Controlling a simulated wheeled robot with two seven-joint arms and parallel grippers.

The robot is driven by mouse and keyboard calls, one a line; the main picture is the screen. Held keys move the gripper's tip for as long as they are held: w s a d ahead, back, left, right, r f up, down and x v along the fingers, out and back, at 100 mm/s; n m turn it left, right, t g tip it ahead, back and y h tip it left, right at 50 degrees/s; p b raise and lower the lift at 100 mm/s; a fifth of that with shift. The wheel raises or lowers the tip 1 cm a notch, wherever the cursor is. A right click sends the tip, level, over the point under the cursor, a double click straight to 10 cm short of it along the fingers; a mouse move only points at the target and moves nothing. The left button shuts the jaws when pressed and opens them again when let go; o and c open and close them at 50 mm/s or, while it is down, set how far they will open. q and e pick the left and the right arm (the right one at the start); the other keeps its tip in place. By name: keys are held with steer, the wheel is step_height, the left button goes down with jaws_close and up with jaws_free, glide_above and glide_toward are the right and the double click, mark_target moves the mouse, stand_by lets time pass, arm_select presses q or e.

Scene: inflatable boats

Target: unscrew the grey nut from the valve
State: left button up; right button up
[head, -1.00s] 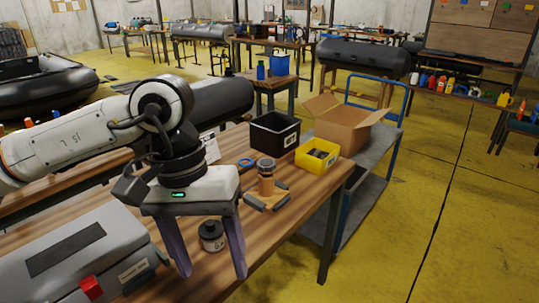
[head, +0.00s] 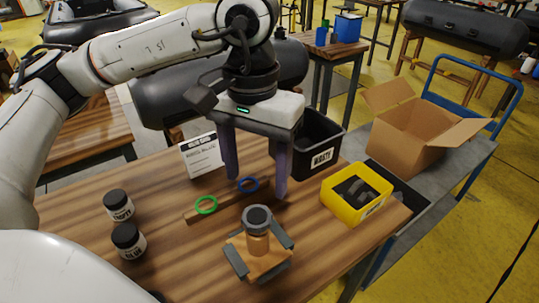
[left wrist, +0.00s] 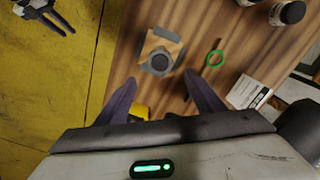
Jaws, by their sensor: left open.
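The valve (head: 257,244) is a tan-orange cylinder standing upright in a wooden block with grey clamp pieces on the table. The grey nut (head: 258,217) sits on top of it, and it also shows from above in the left wrist view (left wrist: 159,62). My left gripper (head: 257,184) is open and empty, its fingers pointing down above the table behind the valve. In the left wrist view the nut lies just beyond the gap between the fingertips (left wrist: 160,78). What looks like my right gripper (left wrist: 46,12) shows small over the yellow floor, too small to judge its jaws.
A yellow bin (head: 347,208) and black waste bin (head: 308,160) stand to the right. Two black jars (head: 119,206) (head: 128,241) and a white card (head: 201,155) are left.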

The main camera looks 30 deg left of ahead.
mark_target(256, 216)
arm_select(q)
steer(key=f+b, duration=0.2)
steer(key=f, duration=0.1)
steer(key=f+b, duration=0.2)
steer(key=f, duration=0.1)
steer(key=f+b, duration=0.2)
steer(key=f, duration=0.1)
steer(key=shift+s+b, duration=0.25)
steer(key=shift+b, duration=0.15)
steer(key=shift+f+b, duration=0.3)
arm_select(e)
steer(key=f, duration=0.1)
steer(key=a+f, duration=0.1)
steer(key=f, duration=0.3)
steer(key=shift+w+a, duration=0.3)
steer(key=shift+a, duration=0.1)
arm_select(q)
steer(key=c, duration=1.1)
arm_select(e)
steer(key=shift+s+d+f, duration=0.1)
arm_select(q)
steer(key=shift+f, duration=0.1)
arm_select(e)
steer(key=shift+f, duration=0.25)
